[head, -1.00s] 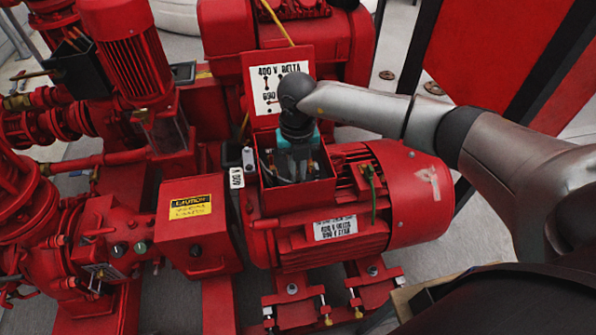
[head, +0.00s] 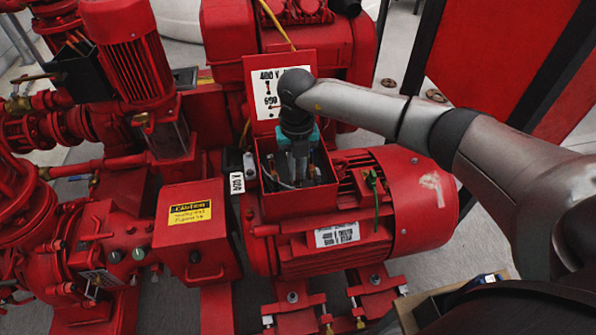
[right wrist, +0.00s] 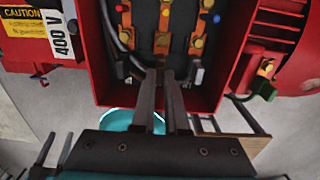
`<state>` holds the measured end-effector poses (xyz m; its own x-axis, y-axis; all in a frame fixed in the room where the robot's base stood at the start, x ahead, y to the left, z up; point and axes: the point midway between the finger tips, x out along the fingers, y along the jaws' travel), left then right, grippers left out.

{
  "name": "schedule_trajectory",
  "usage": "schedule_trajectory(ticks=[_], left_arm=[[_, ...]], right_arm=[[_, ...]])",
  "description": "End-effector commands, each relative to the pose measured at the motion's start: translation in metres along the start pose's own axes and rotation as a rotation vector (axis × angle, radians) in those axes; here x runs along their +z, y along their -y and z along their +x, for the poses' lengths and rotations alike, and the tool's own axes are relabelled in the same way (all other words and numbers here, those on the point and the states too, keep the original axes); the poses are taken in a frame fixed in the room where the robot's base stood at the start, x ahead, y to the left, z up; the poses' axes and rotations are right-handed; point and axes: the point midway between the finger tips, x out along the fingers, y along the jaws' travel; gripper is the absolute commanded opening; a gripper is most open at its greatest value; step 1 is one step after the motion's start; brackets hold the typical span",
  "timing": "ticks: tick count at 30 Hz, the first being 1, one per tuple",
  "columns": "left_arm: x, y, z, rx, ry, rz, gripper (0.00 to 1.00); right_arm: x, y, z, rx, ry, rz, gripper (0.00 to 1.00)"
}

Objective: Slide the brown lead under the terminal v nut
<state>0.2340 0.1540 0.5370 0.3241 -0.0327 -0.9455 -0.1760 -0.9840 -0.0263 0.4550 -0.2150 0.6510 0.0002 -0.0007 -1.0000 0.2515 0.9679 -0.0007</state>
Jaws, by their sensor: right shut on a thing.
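My right gripper (head: 298,178) reaches down into the open red terminal box (head: 300,206) on top of the red motor. In the right wrist view its two narrow fingers (right wrist: 164,75) are close together, with a small dark brown end, seemingly the brown lead (right wrist: 166,62), at their tips. The fingers hide most of it. Just beyond the tips are copper terminal bars with brass nuts (right wrist: 162,41). Red and blue marks show on the terminals. I cannot tell which nut is terminal v. My left gripper is not in view.
The box walls (right wrist: 221,85) stand close on both sides of the fingers. Grey cables (right wrist: 127,62) run inside on the left. The raised lid with a wiring label (head: 268,95) stands behind the box. A green lead (head: 374,185) hangs outside on the motor.

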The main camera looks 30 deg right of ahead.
Motion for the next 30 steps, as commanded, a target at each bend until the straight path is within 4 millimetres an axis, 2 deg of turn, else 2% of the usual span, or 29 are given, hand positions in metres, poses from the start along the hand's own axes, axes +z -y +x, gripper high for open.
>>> schedule_trajectory(ticks=[3, 4, 13, 18, 24, 30], left_arm=[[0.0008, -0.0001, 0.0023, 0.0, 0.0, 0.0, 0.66], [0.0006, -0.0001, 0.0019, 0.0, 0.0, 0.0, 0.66], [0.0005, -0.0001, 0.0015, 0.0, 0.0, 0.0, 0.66], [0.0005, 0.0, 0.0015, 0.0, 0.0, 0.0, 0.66], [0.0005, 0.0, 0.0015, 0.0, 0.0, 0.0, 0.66], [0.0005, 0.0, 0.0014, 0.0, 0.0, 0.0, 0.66]], right_arm=[[0.0027, -0.0004, 0.0, 0.001, 0.001, 0.0, 0.0], [0.0026, -0.0004, -0.0003, 0.001, 0.0, 0.0, 0.14], [0.0022, -0.0001, -0.0004, 0.001, 0.0, 0.0, 0.46], [0.0021, 0.0001, -0.0003, 0.0, 0.0, 0.0, 0.46], [0.002, 0.0001, -0.0001, 0.0, 0.0, 0.0, 0.66], [0.002, 0.0002, -0.0001, 0.0, 0.0, 0.0, 0.66]])
